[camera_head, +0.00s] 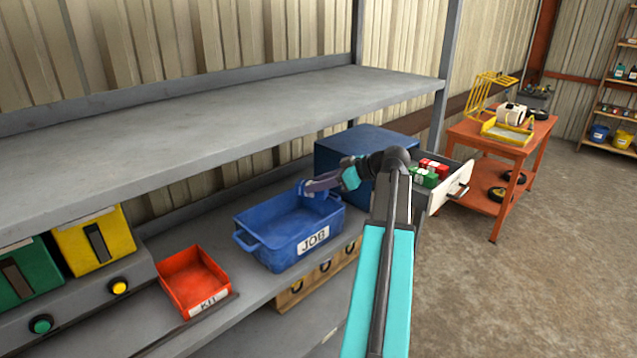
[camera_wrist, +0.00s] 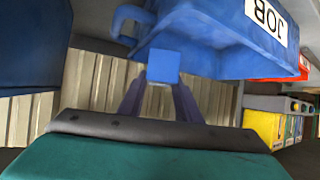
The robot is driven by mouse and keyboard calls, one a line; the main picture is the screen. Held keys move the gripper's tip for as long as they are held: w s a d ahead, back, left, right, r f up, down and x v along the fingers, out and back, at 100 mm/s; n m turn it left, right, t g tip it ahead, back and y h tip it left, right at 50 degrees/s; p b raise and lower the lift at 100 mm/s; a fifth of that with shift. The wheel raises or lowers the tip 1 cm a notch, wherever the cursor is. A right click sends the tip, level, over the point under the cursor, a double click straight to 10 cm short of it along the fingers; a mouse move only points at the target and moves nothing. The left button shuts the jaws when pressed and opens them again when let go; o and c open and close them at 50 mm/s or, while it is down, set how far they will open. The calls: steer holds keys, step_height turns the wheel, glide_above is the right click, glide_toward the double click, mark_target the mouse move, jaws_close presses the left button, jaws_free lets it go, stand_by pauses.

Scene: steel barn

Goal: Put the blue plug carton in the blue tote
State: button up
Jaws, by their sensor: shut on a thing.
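The blue tote (camera_head: 290,232), labelled JOB, stands on the lower shelf, and its inside looks empty where I can see it. It fills the upper part of the wrist view (camera_wrist: 215,45). My gripper (camera_head: 306,187) reaches in from the right at the tote's back right part, roughly level with or above its rim. It is shut on the blue plug carton, a small blue block that shows between the fingertips in the wrist view (camera_wrist: 163,67). In the head view the carton is small and partly hidden. I cannot tell its exact height over the tote.
A blue cabinet (camera_head: 345,150) stands right of the tote, its open drawer (camera_head: 450,192) holding red and green cartons. A red KIT bin (camera_head: 193,282) sits left of the tote. The upper grey shelf (camera_head: 220,110) overhangs. An orange cart (camera_head: 490,135) stands farther right.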

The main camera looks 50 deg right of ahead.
steer(key=shift+f+b, duration=0.45)
steer(key=shift+b, duration=0.15)
steer(key=o, duration=1.1)
steer(key=shift+r, duration=0.15)
steer(key=shift+r+p, duration=0.35)
steer(key=shift+p, duration=0.25)
steer(key=shift+s+d+r, duration=0.1)
steer(key=b+v, duration=0.3)
steer(key=v, duration=0.8)
steer(key=shift+s+r, duration=0.15)
steer(key=shift+s, duration=0.2)
